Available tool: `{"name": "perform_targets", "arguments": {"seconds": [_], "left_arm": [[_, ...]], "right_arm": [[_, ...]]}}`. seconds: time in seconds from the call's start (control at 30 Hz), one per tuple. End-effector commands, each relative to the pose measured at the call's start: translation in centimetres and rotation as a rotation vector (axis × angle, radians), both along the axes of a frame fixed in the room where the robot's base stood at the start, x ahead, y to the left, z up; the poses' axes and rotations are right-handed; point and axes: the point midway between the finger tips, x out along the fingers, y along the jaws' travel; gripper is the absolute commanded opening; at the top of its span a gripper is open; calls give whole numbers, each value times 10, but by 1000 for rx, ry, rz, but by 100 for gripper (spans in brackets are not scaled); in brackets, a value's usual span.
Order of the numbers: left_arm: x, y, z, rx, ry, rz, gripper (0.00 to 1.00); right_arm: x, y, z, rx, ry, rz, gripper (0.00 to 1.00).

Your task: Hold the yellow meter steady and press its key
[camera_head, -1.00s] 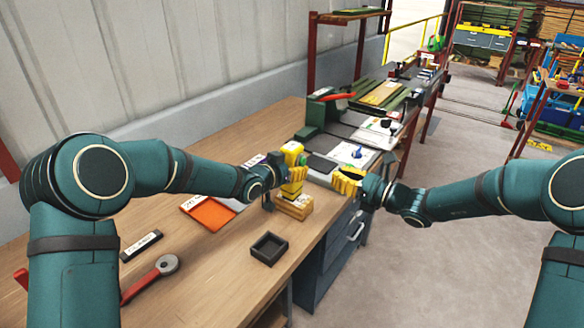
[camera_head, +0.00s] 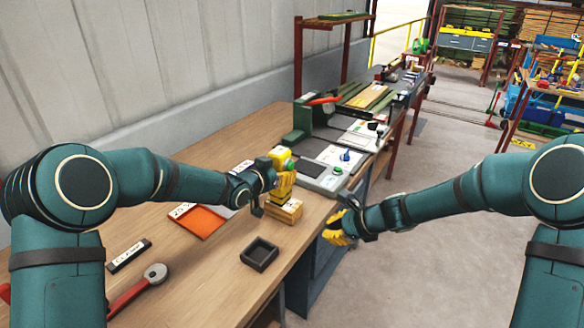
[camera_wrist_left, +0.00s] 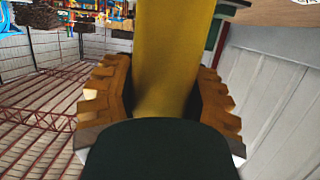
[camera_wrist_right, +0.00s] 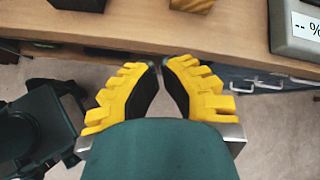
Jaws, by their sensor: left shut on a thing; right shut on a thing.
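The yellow meter (camera_head: 279,156), with a green spot near its top, stands upright at the bench's right edge, above a small wooden block (camera_head: 285,212). My left gripper (camera_head: 284,184) is shut around the meter's body; in the left wrist view the yellow body (camera_wrist_left: 166,60) fills the space between the fingers. The meter's key cannot be made out. My right gripper (camera_head: 338,228) is off the bench's right edge, lower than the meter and apart from it. In the right wrist view its fingers (camera_wrist_right: 161,68) are nearly together, with nothing visible between them.
A dark square tray (camera_head: 260,253), an orange tray (camera_head: 197,222), a black labelled bar (camera_head: 129,255) and a red-handled tool (camera_head: 138,290) lie on the wooden bench (camera_head: 205,275). A grey device with a display (camera_wrist_right: 306,26) sits near the bench edge. Free floor lies right of the bench.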

Motion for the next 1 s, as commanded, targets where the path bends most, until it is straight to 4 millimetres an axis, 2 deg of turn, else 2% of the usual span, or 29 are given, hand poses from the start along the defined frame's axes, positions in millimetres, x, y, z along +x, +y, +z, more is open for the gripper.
{"name": "perform_targets", "arguments": {"seconds": [0.1,0.27,0.37,0.5,0.73,0.9,1.0], "left_arm": [[0,0,1,-1,-2,0,5],[0,0,1,-1,-2,0,5],[0,0,1,-1,-2,0,5],[0,0,1,-1,-2,0,5],[0,0,1,-1,-2,0,5],[0,0,1,-1,-2,0,5],[0,0,1,-1,-2,0,5]], "right_arm": [[-2,-19,-15,-218,-64,46,0],[5,-45,-19,-485,-199,102,0],[14,-57,-12,-633,-314,134,0],[30,-65,8,-808,-508,180,0],[49,-50,58,-988,-882,254,0],[51,-29,90,-1028,-1106,295,0],[49,-20,101,-1030,-1186,310,0]]}}
